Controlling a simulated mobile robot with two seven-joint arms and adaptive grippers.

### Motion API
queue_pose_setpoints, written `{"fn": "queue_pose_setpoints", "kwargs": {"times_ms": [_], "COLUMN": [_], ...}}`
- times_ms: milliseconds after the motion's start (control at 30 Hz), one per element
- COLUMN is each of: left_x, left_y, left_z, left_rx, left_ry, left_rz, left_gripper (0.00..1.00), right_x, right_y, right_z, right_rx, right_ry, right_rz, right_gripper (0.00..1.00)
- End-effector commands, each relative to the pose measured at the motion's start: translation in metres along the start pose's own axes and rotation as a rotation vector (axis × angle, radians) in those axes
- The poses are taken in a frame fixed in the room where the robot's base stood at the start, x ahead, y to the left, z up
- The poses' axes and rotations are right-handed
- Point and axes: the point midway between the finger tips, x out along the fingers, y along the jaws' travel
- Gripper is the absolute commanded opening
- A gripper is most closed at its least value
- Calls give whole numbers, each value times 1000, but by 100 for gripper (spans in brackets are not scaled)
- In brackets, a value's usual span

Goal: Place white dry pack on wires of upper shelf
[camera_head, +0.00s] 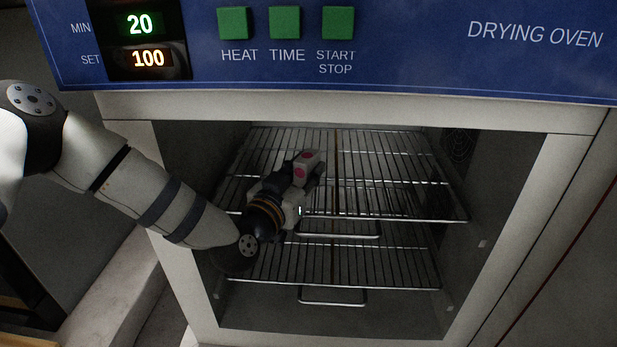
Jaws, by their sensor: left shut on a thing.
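My left gripper (305,174) reaches into the open oven from the left, over the left half of the upper shelf. It is shut on the white dry pack (312,158), a small pale block with pinkish-red marks. The gripper hides part of the pack. The upper wire shelf (390,187) spans the oven; the pack appears over its wires, left of the middle bar. I cannot tell whether the pack touches the wires. My right gripper is not in view.
The lower wire shelf (375,268) is below and looks empty. The right half of the upper shelf is clear. The oven's side walls and front frame (545,200) bound the opening. The blue control panel (400,45) is above, showing 20 and 100.

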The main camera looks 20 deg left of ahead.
Motion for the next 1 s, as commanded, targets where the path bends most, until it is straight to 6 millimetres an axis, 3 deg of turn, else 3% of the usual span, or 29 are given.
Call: {"fn": "queue_pose_setpoints", "kwargs": {"times_ms": [267,300,367,700,767,1000], "left_x": [-1,-1,-1,-3,-13,-79], "left_y": [1,0,0,0,0,1], "left_z": [1,1,1,-4,-5,-7], "left_rx": [1,0,1,1,2,1], "left_ry": [-2,-2,-2,-2,-4,-3], "left_rz": [2,1,1,1,2,3], "left_gripper": [0,34,45,45,45,45], "right_x": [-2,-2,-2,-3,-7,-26], "right_y": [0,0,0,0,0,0], "right_z": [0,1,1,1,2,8], "right_rx": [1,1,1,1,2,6], "right_ry": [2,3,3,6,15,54], "right_rz": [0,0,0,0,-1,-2], "right_gripper": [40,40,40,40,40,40]}}
